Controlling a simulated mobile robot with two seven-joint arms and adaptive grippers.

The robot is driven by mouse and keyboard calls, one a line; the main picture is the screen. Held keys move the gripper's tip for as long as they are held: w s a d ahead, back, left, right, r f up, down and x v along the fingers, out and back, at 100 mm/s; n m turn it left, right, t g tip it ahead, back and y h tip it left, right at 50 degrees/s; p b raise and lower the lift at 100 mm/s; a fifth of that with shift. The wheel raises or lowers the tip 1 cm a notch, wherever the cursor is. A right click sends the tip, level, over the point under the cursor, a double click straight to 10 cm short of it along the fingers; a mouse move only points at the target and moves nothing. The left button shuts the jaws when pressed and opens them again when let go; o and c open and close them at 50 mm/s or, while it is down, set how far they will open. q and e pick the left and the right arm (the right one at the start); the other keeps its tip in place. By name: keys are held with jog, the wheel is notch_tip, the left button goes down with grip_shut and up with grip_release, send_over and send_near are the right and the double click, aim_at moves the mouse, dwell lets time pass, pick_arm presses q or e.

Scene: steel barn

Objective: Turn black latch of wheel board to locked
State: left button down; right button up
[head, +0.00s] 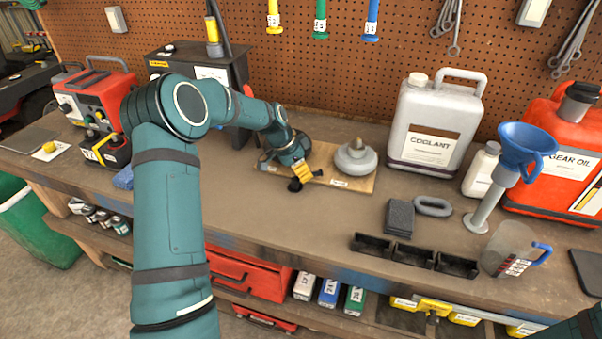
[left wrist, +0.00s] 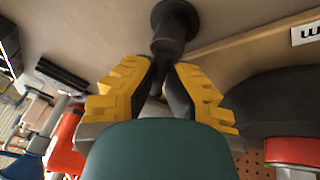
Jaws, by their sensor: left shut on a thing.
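The wheel board (head: 363,184) is a flat wooden board on the workbench, with small white labels along its front edge. A grey round wheel with a brass-coloured centre (head: 355,160) sits on its right part. My left gripper (head: 301,180) is at the board's front edge, left of that wheel, and hides part of the board. In the left wrist view, its yellow fingers (left wrist: 165,85) are closed around the stem of the black latch (left wrist: 175,28), whose round end points away from me. A large dark round part (left wrist: 265,95) lies beside the fingers. My right gripper is out of view.
A coolant jug (head: 435,125) stands behind and right of the board. A grey block (head: 399,217), black trays (head: 408,255) and a blue funnel (head: 523,145) are further right. A red machine (head: 95,105) stands left. Bench in front of the board is clear.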

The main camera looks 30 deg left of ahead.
pick_arm(q)
jog(key=m, duration=0.1)
jog(key=m+g, duration=0.1)
jog(key=m, duration=0.1)
jog(key=d+m+g+p, duration=0.1)
jog(key=shift+s+f+h, duration=0.2)
jog(key=shift+s+h, duration=0.1)
jog(key=shift+s, duration=0.1)
jog(key=shift+s+d+m+g+p, duration=0.1)
jog(key=shift+s+m+g+p, duration=0.2)
jog(key=shift+m, duration=0.6)
jog(key=shift+s+d+m+g+p, duration=0.1)
jog(key=shift+m+g, duration=0.3)
jog(key=shift+m, duration=0.5)
jog(key=shift+f, duration=0.1)
jog(key=c, duration=0.9)
grip_release()
jog(key=shift+c, duration=0.2)
jog(key=shift+w, duration=0.1)
jog(key=shift+a+r, duration=0.1)
jog(key=shift+r, duration=0.1)
jog(key=v, duration=1.2)
